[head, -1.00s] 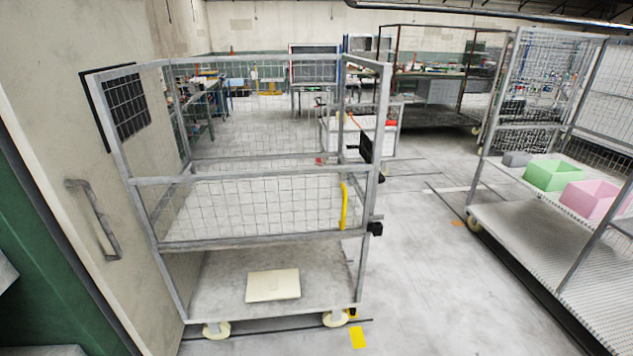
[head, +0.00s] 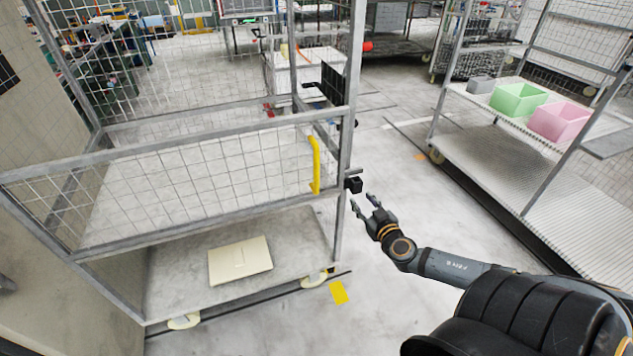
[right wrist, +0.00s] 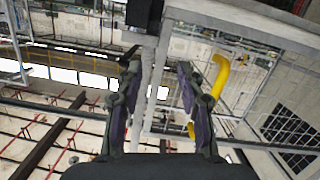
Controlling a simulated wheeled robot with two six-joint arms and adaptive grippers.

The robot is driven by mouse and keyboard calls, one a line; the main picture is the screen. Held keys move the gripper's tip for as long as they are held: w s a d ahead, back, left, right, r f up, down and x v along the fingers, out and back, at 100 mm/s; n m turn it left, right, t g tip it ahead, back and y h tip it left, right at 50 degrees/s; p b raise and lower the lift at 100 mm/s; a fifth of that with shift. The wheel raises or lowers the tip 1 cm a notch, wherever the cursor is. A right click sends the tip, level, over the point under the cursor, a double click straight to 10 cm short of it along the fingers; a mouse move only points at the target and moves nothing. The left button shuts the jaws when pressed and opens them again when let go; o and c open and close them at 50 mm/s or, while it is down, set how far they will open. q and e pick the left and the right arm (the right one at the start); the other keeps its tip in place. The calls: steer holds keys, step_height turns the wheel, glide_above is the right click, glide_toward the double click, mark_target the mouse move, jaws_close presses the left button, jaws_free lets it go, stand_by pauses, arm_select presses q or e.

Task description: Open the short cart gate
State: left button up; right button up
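The short cart gate (head: 215,172) is a low mesh panel across the front of the grey wire cart, and it looks closed. A yellow handle (head: 315,165) stands upright near its right end, and shows in the right wrist view (right wrist: 219,76). A black latch block (head: 354,185) sits on the cart's right front post, just right of the handle. My right gripper (head: 363,202) is open and empty, just below and right of that block, apparently not touching it. In the right wrist view its two fingers (right wrist: 157,78) are spread, with a grey post visible between them. My left gripper is not in view.
A pale flat box (head: 240,260) lies on the cart's lower deck. Another cart at the right carries a green bin (head: 518,99) and a pink bin (head: 560,121). Open floor (head: 400,215) lies between the carts. A wall stands close at the left.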

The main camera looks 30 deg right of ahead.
mark_target(318, 174)
steer(key=w+a+r+t+y, duration=0.1)
steer(key=a+r+t+y, duration=0.25)
steer(key=a+r, duration=0.5)
steer(key=shift+n+g, duration=0.3)
steer(key=shift+g, duration=0.15)
steer(key=w, duration=1)
steer(key=shift+w+a, duration=0.1)
steer(key=shift+w+a+f+p, duration=0.1)
steer(key=shift+w+f+p, duration=0.2)
steer(key=shift+w+f, duration=0.05)
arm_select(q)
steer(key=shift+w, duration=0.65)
arm_select(e)
steer(key=shift+c, duration=0.3)
jaws_close()
